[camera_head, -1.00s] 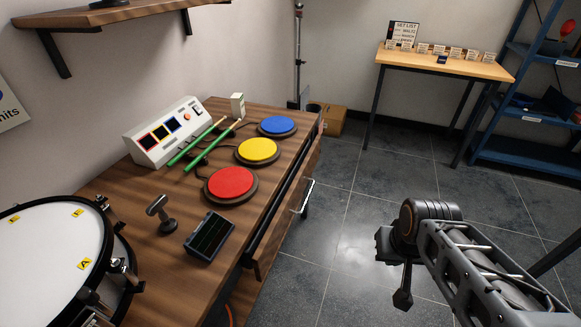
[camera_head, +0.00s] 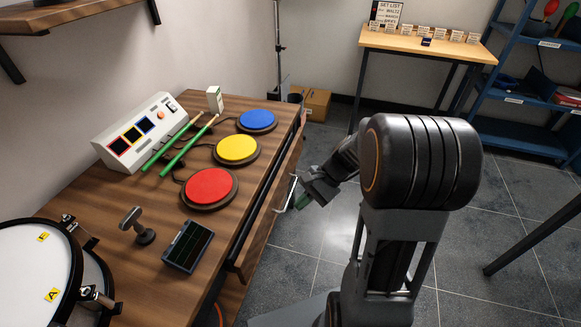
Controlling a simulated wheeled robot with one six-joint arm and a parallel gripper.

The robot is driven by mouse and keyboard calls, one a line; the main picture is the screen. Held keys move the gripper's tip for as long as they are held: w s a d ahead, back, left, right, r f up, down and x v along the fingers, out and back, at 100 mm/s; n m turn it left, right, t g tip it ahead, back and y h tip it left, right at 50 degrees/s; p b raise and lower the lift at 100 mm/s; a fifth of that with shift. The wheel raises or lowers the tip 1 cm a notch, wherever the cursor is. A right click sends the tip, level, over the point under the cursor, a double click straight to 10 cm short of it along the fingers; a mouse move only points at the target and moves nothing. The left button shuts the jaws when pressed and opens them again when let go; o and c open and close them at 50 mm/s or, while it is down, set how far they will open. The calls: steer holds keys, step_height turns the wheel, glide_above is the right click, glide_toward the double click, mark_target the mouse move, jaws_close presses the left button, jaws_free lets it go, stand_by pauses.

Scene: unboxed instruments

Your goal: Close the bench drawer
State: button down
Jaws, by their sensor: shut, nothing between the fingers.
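The bench drawer (camera_head: 258,236) is a wooden front along the right side of the bench. It stands out from the bench edge, with a dark gap between them, so it is partly open. Its metal handle (camera_head: 291,192) is on the outer face, partly hidden by my gripper. My gripper (camera_head: 298,203) is shut and empty, low beside the handle on the outer side of the drawer. I cannot tell whether it touches the handle or the drawer front.
The wooden bench (camera_head: 105,200) carries red, yellow and blue pads, green sticks (camera_head: 180,145), a white console (camera_head: 140,130), a dark tablet (camera_head: 188,246) and a small stand (camera_head: 137,225). A drum (camera_head: 35,270) is at lower left. A table (camera_head: 425,44) and blue shelf stand behind.

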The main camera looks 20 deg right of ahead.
steer(key=w+d+f+m+t+y+p, duration=0.1)
steer(key=w+d+f+m+t+y, duration=0.1)
steer(key=w+d+m+t+y, duration=0.45)
steer(key=m+t+p, duration=0.1)
steer(key=m+t, duration=0.4)
steer(key=m, duration=0.2)
glide_toward(285, 170)
steer(key=shift+h, duration=0.35)
steer(key=x, duration=0.2)
steer(key=b+x, duration=0.1)
steer(key=x, duration=0.2)
steer(key=r+b+x, duration=0.1)
steer(key=x, duration=0.1)
steer(key=shift+a, duration=0.35)
